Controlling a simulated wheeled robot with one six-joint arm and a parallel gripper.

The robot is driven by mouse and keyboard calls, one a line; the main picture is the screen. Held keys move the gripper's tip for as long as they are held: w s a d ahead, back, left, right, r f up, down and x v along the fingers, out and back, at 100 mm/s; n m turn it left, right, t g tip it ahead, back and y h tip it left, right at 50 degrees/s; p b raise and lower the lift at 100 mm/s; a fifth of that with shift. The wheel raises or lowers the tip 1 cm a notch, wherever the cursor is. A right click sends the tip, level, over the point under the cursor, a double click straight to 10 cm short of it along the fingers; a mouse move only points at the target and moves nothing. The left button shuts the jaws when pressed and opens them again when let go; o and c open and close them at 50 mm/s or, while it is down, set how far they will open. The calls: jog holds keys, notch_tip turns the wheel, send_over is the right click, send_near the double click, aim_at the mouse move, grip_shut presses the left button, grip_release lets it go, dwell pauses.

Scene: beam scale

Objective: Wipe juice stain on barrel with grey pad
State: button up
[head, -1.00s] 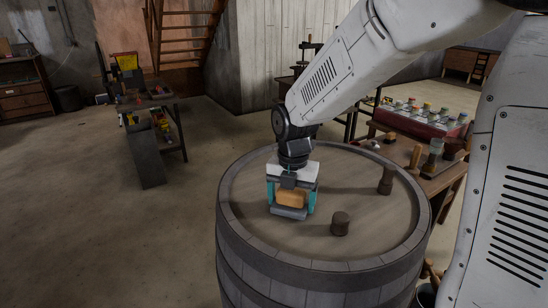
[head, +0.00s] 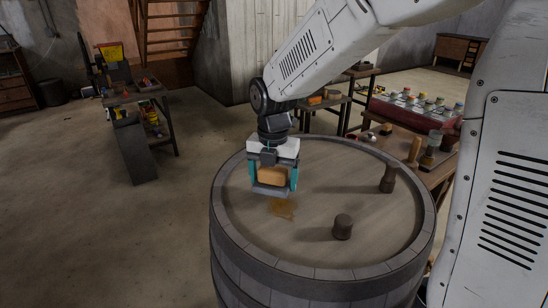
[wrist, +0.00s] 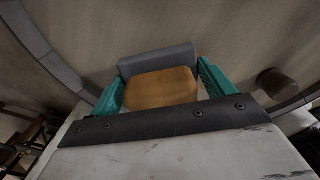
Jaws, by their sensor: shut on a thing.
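My gripper (head: 273,179) has teal fingers shut on the tan handle block (head: 271,175) of the grey pad (head: 270,191). The pad is low over the left part of the barrel top (head: 325,180); I cannot tell if it touches the wood. An orange-brown juice stain (head: 283,209) lies on the barrel top just in front of the pad, nearer the camera. In the wrist view the handle block (wrist: 160,88) sits between the teal fingers, with the grey pad (wrist: 158,58) behind it. The stain does not show in the wrist view.
A short dark peg (head: 343,227) stands on the barrel top right of the stain. A taller dark turned piece (head: 387,179) stands farther right. The barrel's raised rim (head: 228,222) surrounds the top. A table with bottles (head: 428,160) is beyond the barrel's right side.

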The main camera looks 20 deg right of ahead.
jog(key=shift+r, duration=2.6)
